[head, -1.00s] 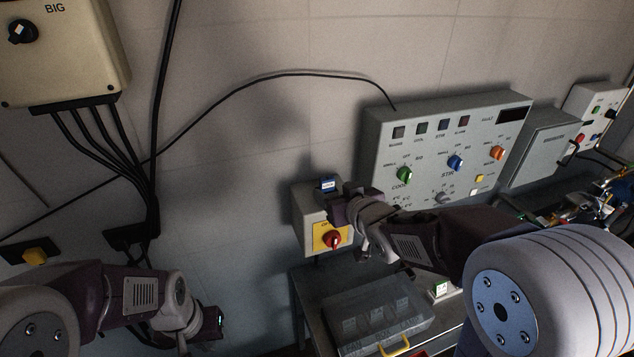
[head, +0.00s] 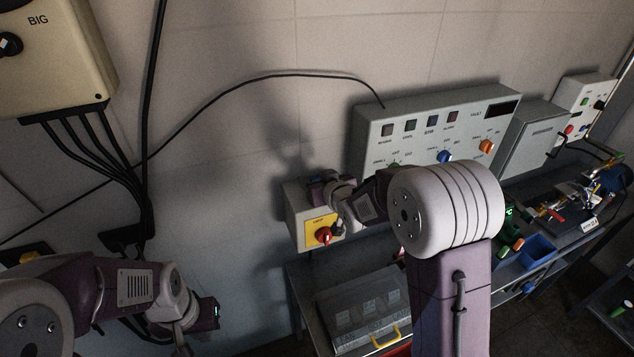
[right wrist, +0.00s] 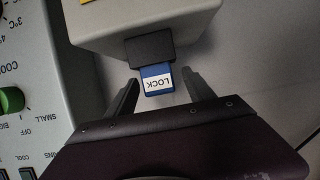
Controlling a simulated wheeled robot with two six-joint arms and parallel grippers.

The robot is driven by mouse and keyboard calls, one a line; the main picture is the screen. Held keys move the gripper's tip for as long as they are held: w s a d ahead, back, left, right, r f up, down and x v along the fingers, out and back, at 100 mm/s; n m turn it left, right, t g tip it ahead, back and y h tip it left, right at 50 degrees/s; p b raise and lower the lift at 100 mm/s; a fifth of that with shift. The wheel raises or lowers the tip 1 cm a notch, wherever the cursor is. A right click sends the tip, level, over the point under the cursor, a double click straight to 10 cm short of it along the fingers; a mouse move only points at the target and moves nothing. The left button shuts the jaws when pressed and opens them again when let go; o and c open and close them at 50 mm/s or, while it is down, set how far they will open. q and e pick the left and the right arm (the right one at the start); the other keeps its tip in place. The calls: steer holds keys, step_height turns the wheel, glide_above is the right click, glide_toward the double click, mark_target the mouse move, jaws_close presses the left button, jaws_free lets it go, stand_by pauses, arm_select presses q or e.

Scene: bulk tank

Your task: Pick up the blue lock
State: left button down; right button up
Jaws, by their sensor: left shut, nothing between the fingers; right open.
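The blue lock (right wrist: 157,79) shows in the right wrist view, with a white label reading LOCK. It sits at a dark holder on the edge of a pale grey box. My right gripper (right wrist: 161,88) is open, one finger on each side of the lock, apart from it. In the head view my right gripper (head: 322,190) is at the top of the switch box (head: 299,217) with the red knob on a yellow plate; the lock is hidden there. My left gripper (head: 212,312) is shut and empty at the lower left, away from the lock.
A grey control panel (head: 472,118) with coloured knobs stands right of the switch box. A blue bin (head: 537,250) and tools are at the right. Cables hang at the left.

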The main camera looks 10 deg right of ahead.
mark_target(318, 176)
steer(key=shift+s+d, duration=0.1)
steer(key=shift+s, duration=0.05)
steer(key=c, duration=0.5)
jaws_close()
steer(key=shift+r, duration=0.25)
step_height(318, 176, up, 10)
steer(key=shift+f+p, duration=0.2)
steer(key=shift+p, duration=0.45)
